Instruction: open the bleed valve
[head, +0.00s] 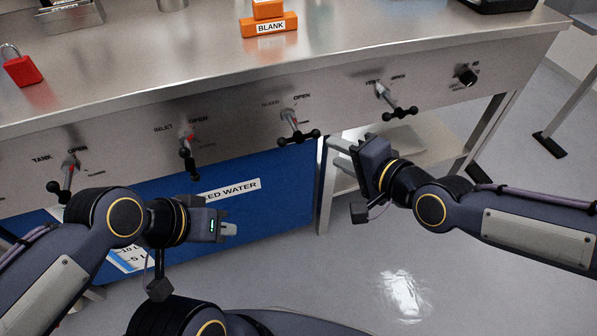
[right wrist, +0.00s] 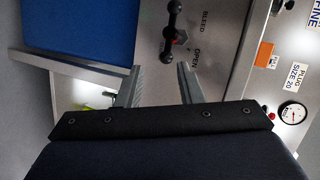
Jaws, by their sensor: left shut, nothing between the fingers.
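The bleed valve (head: 297,137) is on the bench's front panel, between the marks BLEED and OPEN. It has a grey stem and a black bar handle with ball ends, lying roughly level. The handle also shows in the right wrist view (right wrist: 171,32), with a red part at its hub. My right gripper (head: 337,155) is open and empty, just right of and below the handle. In the right wrist view the handle lies beyond the fingertips (right wrist: 158,68), with no contact visible. My left gripper (head: 230,230) is shut and empty, lower left before the blue panel.
Another valve (head: 398,112) and a black knob (head: 467,77) are to the right. A blue feed water panel (head: 280,165) and a table leg (head: 326,195) lie below.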

